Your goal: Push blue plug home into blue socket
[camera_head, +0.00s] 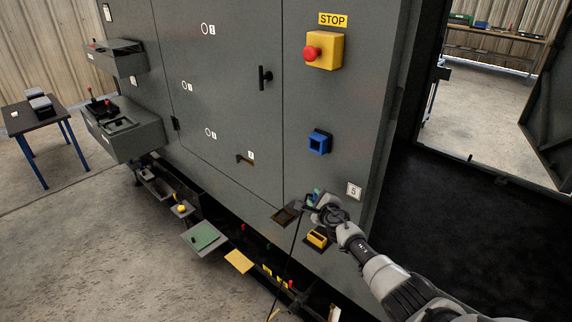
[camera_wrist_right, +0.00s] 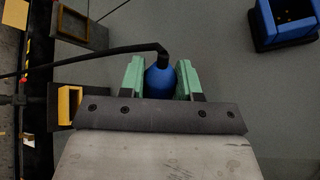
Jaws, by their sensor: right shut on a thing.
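The blue socket (camera_head: 319,142) is a square blue housing on the grey enclosure front, below the STOP button. It also shows at the upper right of the right wrist view (camera_wrist_right: 284,22). My right gripper (camera_head: 316,199) is below the socket in the head view, close to the enclosure face. In the right wrist view its green fingers are shut on the blue plug (camera_wrist_right: 159,82), with a black cable leading off to the left. The plug is apart from the socket. Its front end is hidden. My left gripper is not in view.
The yellow socket (camera_head: 317,238) sits just below my right gripper. A red STOP button (camera_head: 311,52) on a yellow box is above. The plug's black cable (camera_wrist_right: 100,60) hangs down across the lower enclosure. An open dark doorway is at the right.

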